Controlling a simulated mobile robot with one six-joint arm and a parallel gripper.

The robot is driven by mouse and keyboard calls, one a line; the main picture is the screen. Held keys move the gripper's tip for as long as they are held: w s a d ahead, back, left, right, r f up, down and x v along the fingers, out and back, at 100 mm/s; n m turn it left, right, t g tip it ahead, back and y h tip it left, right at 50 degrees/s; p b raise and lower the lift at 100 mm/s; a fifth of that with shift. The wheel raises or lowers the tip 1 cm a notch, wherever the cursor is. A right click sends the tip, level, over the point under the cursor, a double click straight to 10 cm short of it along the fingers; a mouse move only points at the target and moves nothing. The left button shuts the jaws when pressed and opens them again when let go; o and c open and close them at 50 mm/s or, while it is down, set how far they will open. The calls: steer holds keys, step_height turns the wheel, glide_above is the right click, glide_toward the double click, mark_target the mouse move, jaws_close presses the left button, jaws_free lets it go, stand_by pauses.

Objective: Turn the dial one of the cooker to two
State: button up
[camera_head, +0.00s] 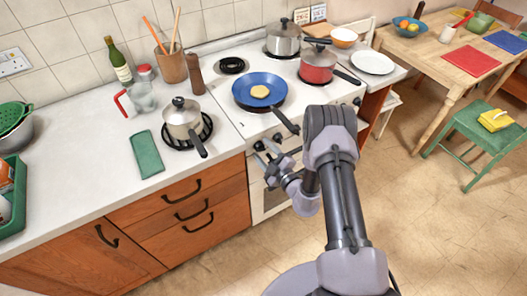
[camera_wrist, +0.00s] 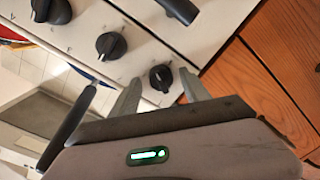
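The white cooker (camera_head: 232,108) stands at the middle of the head view, with black dials along its front panel. In the wrist view a row of dials shows: one at upper left (camera_wrist: 48,10), one in the middle (camera_wrist: 111,45), and the end dial (camera_wrist: 160,77) closest to the wooden drawers. I cannot read any dial's number or setting. My gripper (camera_wrist: 162,80) is open, its two grey fingers on either side of the end dial in the picture. Whether they touch it I cannot tell. In the head view my gripper (camera_head: 264,160) is at the cooker's front left.
A blue frying pan (camera_head: 259,90) has its handle over the cooker's front edge, close to my gripper. A red pot (camera_head: 318,66) and a steel pot (camera_head: 283,40) stand behind. Wooden drawers (camera_head: 190,205) adjoin the cooker at left. The floor (camera_head: 425,220) at right is clear.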

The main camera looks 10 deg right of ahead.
steer(key=p+v, duration=0.3)
steer(key=v, duration=1.4)
steer(key=shift+s, duration=0.3)
steer(key=shift+r, duration=0.1)
